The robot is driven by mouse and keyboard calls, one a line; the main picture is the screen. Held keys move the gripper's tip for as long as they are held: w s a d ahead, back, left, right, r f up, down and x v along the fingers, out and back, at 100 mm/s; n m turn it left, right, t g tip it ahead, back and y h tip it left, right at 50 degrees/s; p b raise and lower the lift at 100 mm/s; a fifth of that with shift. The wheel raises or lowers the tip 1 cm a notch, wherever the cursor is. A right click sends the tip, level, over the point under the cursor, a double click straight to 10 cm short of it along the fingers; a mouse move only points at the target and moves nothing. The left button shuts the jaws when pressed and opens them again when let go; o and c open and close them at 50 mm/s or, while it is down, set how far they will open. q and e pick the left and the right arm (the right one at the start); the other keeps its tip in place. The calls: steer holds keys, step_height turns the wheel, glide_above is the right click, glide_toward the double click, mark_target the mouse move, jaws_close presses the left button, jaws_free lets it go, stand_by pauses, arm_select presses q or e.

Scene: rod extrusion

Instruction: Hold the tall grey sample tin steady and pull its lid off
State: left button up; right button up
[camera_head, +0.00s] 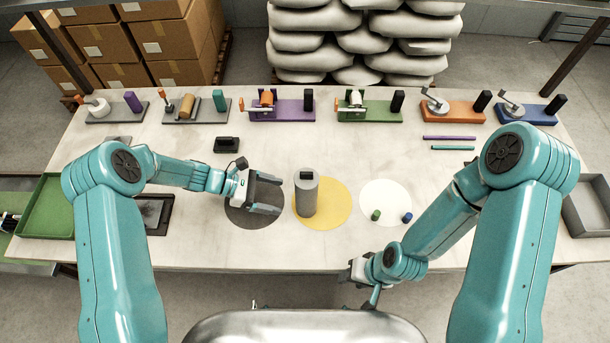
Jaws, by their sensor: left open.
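The tall grey sample tin (307,200) stands upright near the middle of the table, at the left part of a yellow disc (335,203). Its lid (307,181) is on top and has a dark block-shaped handle (306,174). My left gripper (279,195) is open and empty over a dark disc (243,217), left of the tin. Its fingers point right toward the tin, with a small gap between. My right gripper (349,274) is low at the table's front edge, right of and nearer than the tin. Its fingers are too unclear to judge.
Several coloured extruder-like devices (283,109) line the back of the table (290,152). A white disc (384,196) at right bears small green (376,215) and blue (407,217) pieces. A green tray (48,207) is at far left. The tabletop behind the tin is clear.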

mark_target(302, 203)
arm_select(q)
steer(key=x, duration=0.8)
steer(key=shift+d+f, duration=0.15)
steer(key=shift+s+d+f, duration=0.1)
steer(key=shift+d+f, duration=0.05)
steer(key=shift+d, duration=0.3)
steer(key=c, duration=0.6)
steer(key=shift+c, duration=0.2)
